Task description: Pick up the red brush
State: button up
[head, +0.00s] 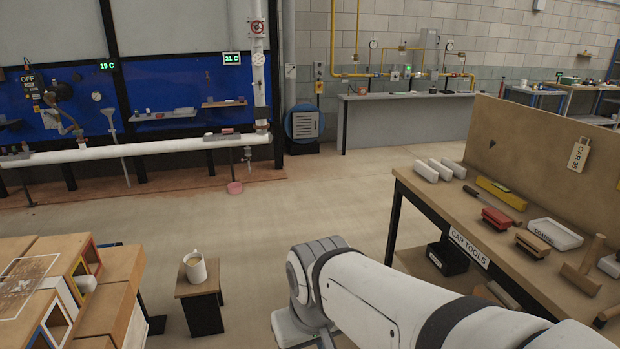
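A red brush-like object (497,218) lies on the wooden top of the bench labelled "CAR TOOLS" (425,200) at the right. It is small in the picture, so I cannot make out its bristles. My arm reaches in from the lower right and bends downward at the bottom middle. My gripper is not in view, and nothing shows whether it holds anything. The arm is left of the bench and apart from the red object in the picture.
Near the red object are white blocks (433,170), a yellow tool (501,192), a white tray (555,233) and a brown block (533,244). A mug (195,267) stands on a small stool (198,290). The middle floor is clear.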

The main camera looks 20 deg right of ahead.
aim_at(492, 217)
jog(key=z, duration=0.4)
jog(key=i, duration=1.55)
jog(key=z, duration=1.4)
jog(key=i, duration=1.35)
jog(key=z, duration=0.6)
jog(key=i, duration=0.35)
jog(key=z, duration=0.35)
